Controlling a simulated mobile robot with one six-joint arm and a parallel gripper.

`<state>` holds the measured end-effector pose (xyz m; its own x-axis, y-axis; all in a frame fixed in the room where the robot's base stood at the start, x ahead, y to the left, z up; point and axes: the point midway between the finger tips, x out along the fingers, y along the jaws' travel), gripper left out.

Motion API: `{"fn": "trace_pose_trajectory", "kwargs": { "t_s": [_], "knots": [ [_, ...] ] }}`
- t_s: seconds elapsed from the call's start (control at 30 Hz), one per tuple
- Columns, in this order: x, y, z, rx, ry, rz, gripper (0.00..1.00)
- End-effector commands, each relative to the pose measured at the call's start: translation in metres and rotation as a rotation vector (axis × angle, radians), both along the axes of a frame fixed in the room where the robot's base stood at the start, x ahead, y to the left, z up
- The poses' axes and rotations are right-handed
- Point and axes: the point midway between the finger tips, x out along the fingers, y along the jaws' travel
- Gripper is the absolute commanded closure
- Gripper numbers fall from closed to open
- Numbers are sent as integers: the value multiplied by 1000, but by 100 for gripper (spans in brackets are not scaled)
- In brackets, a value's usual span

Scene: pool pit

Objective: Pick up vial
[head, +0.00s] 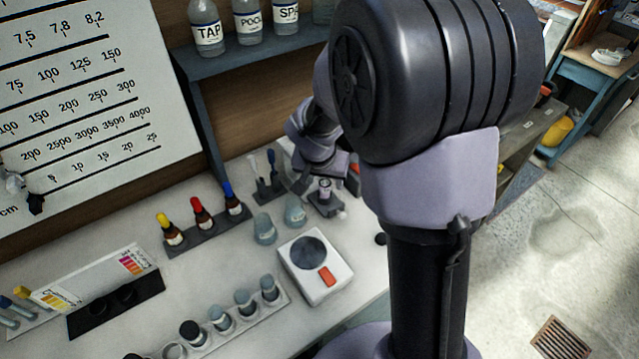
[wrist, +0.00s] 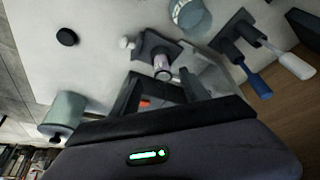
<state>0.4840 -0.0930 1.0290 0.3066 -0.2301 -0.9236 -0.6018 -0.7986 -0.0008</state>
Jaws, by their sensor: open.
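A small clear vial (head: 324,189) with a pinkish tint stands in a dark grey holder (head: 325,206) on the pale bench, beyond the white scale. In the wrist view the vial (wrist: 162,66) and its holder (wrist: 150,46) show just ahead of my fingertips. My gripper (wrist: 163,84) is open and empty, with the vial roughly in line with the gap between its fingers. In the head view my gripper (head: 322,174) is beside the vial and partly hidden by my own arm. I cannot tell whether a finger touches the vial.
A dark stand with slim tools (head: 266,186) is close on the left of the gripper. Glass beakers (head: 295,212) and the white scale (head: 340,283) stand nearby. Dropper bottles (head: 198,212) and a rack of capped vials (head: 221,319) are farther left. A shelf (head: 250,62) hangs behind.

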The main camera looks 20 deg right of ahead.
Motion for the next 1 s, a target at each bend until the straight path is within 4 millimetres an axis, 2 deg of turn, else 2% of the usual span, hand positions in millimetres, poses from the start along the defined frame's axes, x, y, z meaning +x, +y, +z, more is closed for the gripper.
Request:
{"fn": "trace_pose_trajectory", "kwargs": {
  "t_s": [0.1,0.2,0.47,0.57,0.7,0.77,1.0],
  "knots": [
    [10,-4,-25,-1,3,1,46],
    [16,-7,-40,0,2,1,46],
    [18,-9,-44,0,1,1,46],
    [18,-9,-44,0,1,1,62],
    [18,-9,-44,0,1,1,90],
    [18,-9,-44,0,1,1,100],
    [18,-9,-43,0,1,1,100]
  ]
}}
